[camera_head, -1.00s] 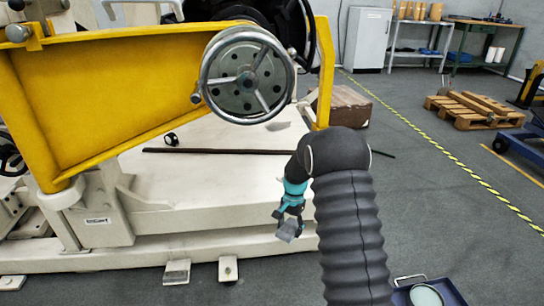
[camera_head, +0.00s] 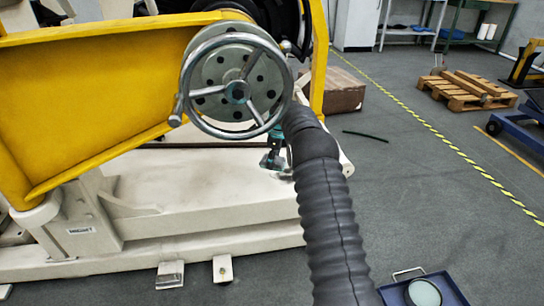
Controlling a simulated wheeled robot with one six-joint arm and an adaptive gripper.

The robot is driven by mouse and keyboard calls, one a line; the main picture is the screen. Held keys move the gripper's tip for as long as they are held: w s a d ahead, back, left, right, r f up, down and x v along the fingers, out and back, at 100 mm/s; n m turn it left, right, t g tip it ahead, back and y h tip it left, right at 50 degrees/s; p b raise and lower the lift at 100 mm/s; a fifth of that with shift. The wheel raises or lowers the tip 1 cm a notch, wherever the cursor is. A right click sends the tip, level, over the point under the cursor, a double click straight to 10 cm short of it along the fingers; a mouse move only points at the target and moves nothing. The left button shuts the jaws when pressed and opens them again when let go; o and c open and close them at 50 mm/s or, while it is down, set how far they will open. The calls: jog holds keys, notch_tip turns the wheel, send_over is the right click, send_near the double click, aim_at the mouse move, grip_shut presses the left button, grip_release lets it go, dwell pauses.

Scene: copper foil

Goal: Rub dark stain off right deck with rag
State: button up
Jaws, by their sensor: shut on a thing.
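The cream deck (camera_head: 190,182) of the machine spreads below the yellow frame and the handwheel. My gripper (camera_head: 275,150) reaches down over the deck's right part. It is shut on a small grey rag (camera_head: 271,161), which is low over the deck and looks to touch it, though the arm partly hides the spot. A faint dark patch (camera_head: 286,176) shows just right of and below the rag. I cannot tell whether it is stain or shadow. My arm hides part of the deck's right end.
A large metal handwheel (camera_head: 237,90) hangs close above and left of my gripper. The yellow frame (camera_head: 90,95) stands at the left, with an upright behind my arm. A brown box (camera_head: 345,92) is behind. A blue tray (camera_head: 450,285) with a round dish lies at the bottom right.

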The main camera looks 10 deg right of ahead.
jog(key=shift+w+a+r, duration=0.15)
jog(key=shift+a+r, duration=0.1)
jog(key=shift+a, duration=0.35)
jog(key=shift+a+f, duration=0.2)
jog(key=shift+f, duration=0.2)
jog(key=b, duration=0.2)
send_over(270, 180)
notch_tip(270, 180, down, 5)
jog(key=shift+r, duration=0.1)
jog(key=shift+f, duration=1.2)
jog(key=shift+d, duration=0.1)
